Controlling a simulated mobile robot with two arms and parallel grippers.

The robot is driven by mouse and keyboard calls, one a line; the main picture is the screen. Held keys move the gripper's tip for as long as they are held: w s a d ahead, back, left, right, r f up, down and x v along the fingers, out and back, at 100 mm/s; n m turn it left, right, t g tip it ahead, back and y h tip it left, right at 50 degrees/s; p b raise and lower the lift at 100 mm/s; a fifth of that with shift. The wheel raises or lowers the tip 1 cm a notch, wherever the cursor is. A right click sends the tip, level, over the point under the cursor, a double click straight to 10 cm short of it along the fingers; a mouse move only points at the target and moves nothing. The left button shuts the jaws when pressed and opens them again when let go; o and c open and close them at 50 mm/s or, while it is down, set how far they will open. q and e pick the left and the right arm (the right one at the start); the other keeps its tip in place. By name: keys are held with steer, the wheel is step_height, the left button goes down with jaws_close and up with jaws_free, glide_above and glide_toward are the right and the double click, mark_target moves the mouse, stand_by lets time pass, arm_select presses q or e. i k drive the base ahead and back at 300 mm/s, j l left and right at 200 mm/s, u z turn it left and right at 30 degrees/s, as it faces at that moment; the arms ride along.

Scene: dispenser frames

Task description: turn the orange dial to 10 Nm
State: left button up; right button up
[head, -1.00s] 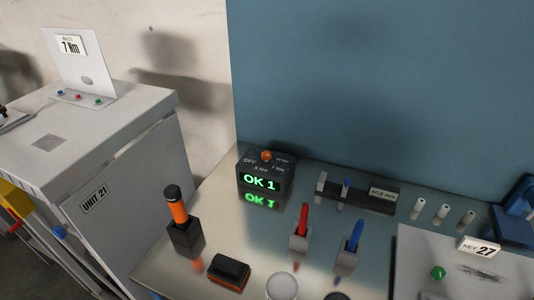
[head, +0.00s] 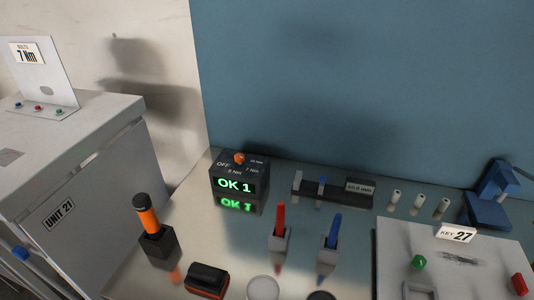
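The orange dial (head: 239,158) sits on top of a small black box (head: 238,178) at the back left of the table. White markings surround the dial: OFF at its left, 5 Nm and 7 Nm in front, and another small marking at its right that looks like 10 Nm. Which marking the dial points to is too small to tell. The box's green display (head: 235,186) reads "OK 1". Neither of my grippers shows in the head view.
An orange-handled tool (head: 147,218) stands in a black holder left of the box. Red (head: 281,218) and blue (head: 333,230) tools stand in grey holders in front. Table space directly before the box is clear.

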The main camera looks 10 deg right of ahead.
mark_target(239, 158)
steer(key=k+j+z, duration=0.15)
steer(key=z, duration=0.35)
steer(key=k+j+z, duration=0.15)
steer(key=z, duration=0.3)
steer(key=k+z, duration=0.15)
steer(key=z, duration=0.35)
